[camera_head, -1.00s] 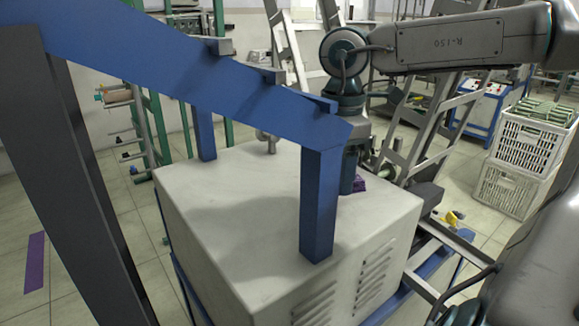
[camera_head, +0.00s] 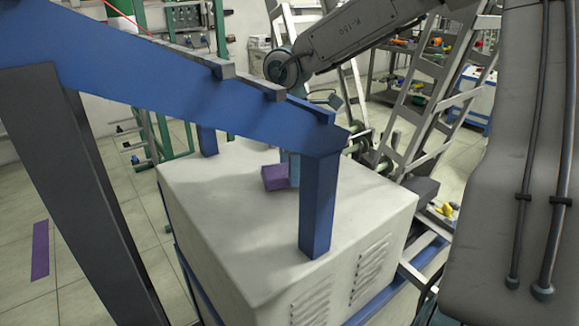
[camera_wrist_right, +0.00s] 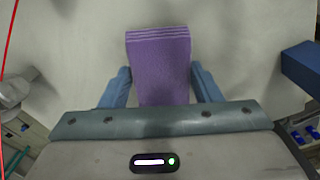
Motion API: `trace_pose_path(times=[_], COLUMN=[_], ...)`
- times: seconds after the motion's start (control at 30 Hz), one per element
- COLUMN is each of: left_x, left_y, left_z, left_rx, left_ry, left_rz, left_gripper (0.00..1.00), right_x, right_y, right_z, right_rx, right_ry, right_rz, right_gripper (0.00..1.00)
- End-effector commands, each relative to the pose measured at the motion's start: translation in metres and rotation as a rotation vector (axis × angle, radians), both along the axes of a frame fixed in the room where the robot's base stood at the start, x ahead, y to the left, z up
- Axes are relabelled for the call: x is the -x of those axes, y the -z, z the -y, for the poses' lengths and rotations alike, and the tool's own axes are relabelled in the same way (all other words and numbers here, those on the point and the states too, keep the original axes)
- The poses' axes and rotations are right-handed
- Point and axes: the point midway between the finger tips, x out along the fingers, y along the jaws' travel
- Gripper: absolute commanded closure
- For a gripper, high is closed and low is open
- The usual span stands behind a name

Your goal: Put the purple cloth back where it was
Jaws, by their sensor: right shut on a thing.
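The purple cloth (camera_head: 275,177) is a folded pad over the pale top of the metal cabinet (camera_head: 235,215). In the right wrist view the cloth (camera_wrist_right: 160,60) shows pale stripes along its far edge. My right gripper (camera_wrist_right: 161,84) has its blue fingers on either side of the cloth and is shut on it. In the head view this gripper (camera_head: 288,172) is partly hidden behind the blue frame. I cannot tell whether the cloth touches the cabinet top. My left gripper is not in view.
A sloping blue beam (camera_head: 180,95) on legs stands over the cabinet; its front leg (camera_head: 319,205) is close to the cloth. Grey ladder-like frames (camera_head: 425,110) stand behind on the right. A purple strip (camera_head: 40,250) lies on the floor at left. The cabinet's front left top is bare.

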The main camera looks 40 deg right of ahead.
Motion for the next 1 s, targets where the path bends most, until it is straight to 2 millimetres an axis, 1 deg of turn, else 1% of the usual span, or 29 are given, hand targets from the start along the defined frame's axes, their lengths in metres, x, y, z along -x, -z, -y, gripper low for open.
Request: trace_pose_path(times=[0.03, 0.13, 0.37, 0.77, 0.93, 0.97, 1.0], left_x=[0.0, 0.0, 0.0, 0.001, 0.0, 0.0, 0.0], left_y=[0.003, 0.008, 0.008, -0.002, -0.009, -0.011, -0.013], left_z=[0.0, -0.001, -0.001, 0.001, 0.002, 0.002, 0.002], left_rx=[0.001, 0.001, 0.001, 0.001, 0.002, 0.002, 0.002], left_ry=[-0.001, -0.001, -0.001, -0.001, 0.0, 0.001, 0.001], left_rz=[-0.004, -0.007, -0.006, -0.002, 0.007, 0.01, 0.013], left_gripper=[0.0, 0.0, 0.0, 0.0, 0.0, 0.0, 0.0], right_x=[0.001, 0.0, 0.0, 0.0, 0.0, 0.0, 0.0], right_y=[0.007, 0.014, 0.014, 0.017, 0.017, 0.017, 0.017], right_z=[0.0, 0.0, 0.0, 0.0, 0.0, 0.0, 0.0], right_rx=[-0.002, 0.0, 0.0, 0.0, 0.0, 0.0, 0.0], right_ry=[-0.001, 0.0, 0.0, 0.0, 0.0, 0.0, 0.0], right_rz=[-0.005, -0.001, 0.001, 0.001, 0.001, 0.0, 0.0], right_gripper=[0.64, 0.64, 0.64, 0.64, 0.64, 0.39, 0.31])
